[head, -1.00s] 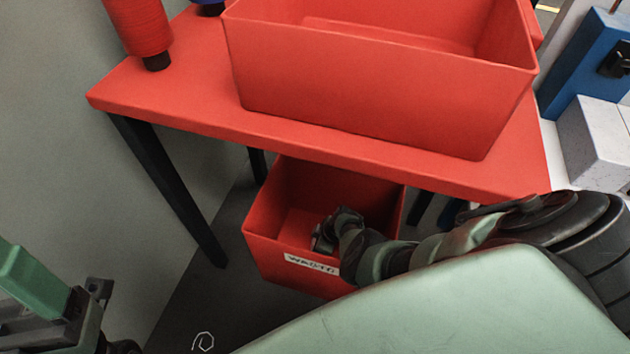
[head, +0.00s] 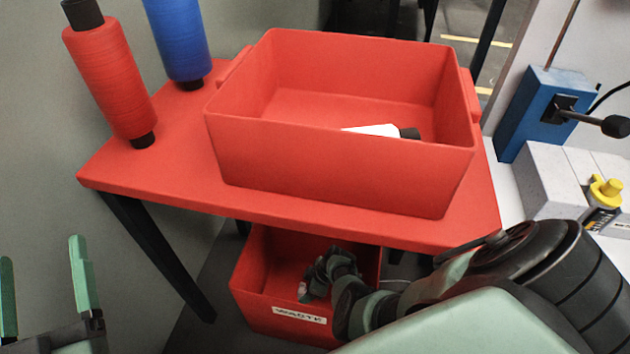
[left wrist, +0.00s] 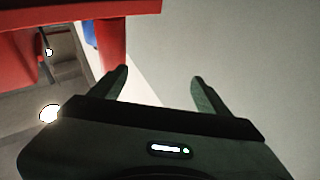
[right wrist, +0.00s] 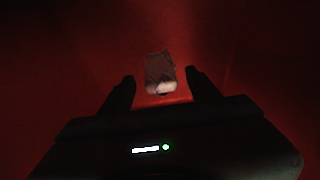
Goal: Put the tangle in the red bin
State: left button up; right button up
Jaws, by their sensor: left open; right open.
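My right gripper (head: 314,282) reaches down into the red bin labelled WASTE (head: 255,309) under the table. Its fingers are open. In the right wrist view, a small greyish-white lump (right wrist: 160,72) lies against the red inside of the bin, just beyond and between the fingertips, apparently untouched. I cannot tell for sure whether it is the tangle. My left gripper (head: 42,250) is open and empty at the far left, beside the grey wall. No other tangle shows now.
The red table (head: 170,185) above the waste bin carries a large open red bin (head: 340,165) with a white cone (head: 372,130) inside. A red spool (head: 108,80) and a blue spool (head: 178,40) stand at left. A yellow-capped bottle (head: 603,200) is at right.

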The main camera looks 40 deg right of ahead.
aim_at(305, 290)
jog(key=p+v, duration=0.2)
jog(key=v, duration=0.1)
jog(key=shift+r, duration=0.1)
pick_arm(q)
jog(key=s+a+f+g+y+p, duration=0.1)
jog(key=s+a+f+g+y, duration=0.1)
jog(key=f+g, duration=0.4)
jog(key=s+a+f+g+y+p, duration=0.1)
jog(key=s+f+g, duration=0.3)
jog(key=f, duration=1)
jog(key=a+g+y, duration=0.1)
jog(key=g, duration=0.2)
jog(key=shift+s+a+f+n, duration=0.15)
jog(key=shift+s+a+n, duration=0.15)
jog(key=shift+s, duration=0.1)
pick_arm(e)
jog(key=v, duration=0.3)
jog(key=shift+r, duration=0.1)
